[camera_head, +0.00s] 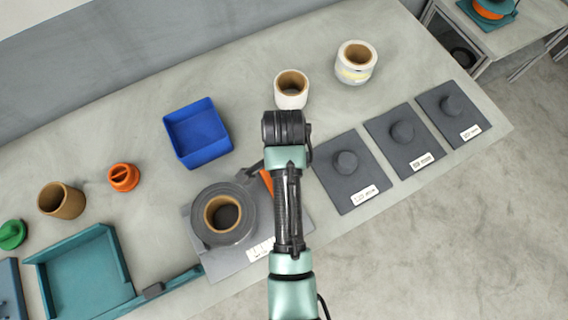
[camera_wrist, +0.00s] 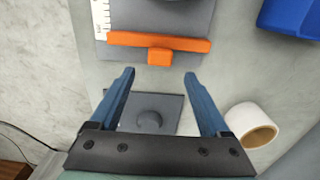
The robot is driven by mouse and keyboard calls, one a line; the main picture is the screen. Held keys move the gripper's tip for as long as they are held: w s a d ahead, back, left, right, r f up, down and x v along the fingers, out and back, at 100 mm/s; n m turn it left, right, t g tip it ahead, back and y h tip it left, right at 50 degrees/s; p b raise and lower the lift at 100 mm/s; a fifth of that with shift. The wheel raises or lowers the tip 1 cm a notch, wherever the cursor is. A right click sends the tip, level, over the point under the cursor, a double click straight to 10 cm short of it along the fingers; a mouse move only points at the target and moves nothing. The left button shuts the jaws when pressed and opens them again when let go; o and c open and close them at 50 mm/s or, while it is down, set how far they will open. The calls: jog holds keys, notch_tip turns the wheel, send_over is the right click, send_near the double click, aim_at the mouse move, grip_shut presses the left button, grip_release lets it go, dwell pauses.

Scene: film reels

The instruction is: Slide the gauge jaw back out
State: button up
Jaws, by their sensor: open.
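The gauge jaw (camera_wrist: 160,42) is an orange bar with a short tab at its middle. In the wrist view it lies across the grey gauge plate, near the edge of the plate, beside a white scale (camera_wrist: 101,18). In the head view only a sliver of the jaw (camera_head: 267,182) shows, with my arm covering the rest. A dark reel with a tan core (camera_head: 228,214) sits on the gauge plate, left of the jaw. My gripper (camera_wrist: 159,76) is open and empty. Its blue fingertips point toward the jaw, either side of the tab, seemingly short of it. My arm mostly hides it in the head view.
A blue bin (camera_head: 197,133) and white rolls (camera_head: 291,90) stand behind the gauge. Several grey plates with round knobs (camera_head: 346,163) lie to the right. A teal tray (camera_head: 83,275), a brown roll (camera_head: 62,201) and an orange piece (camera_head: 123,177) are at left.

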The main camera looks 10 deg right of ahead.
jog(key=shift+r, duration=2.65)
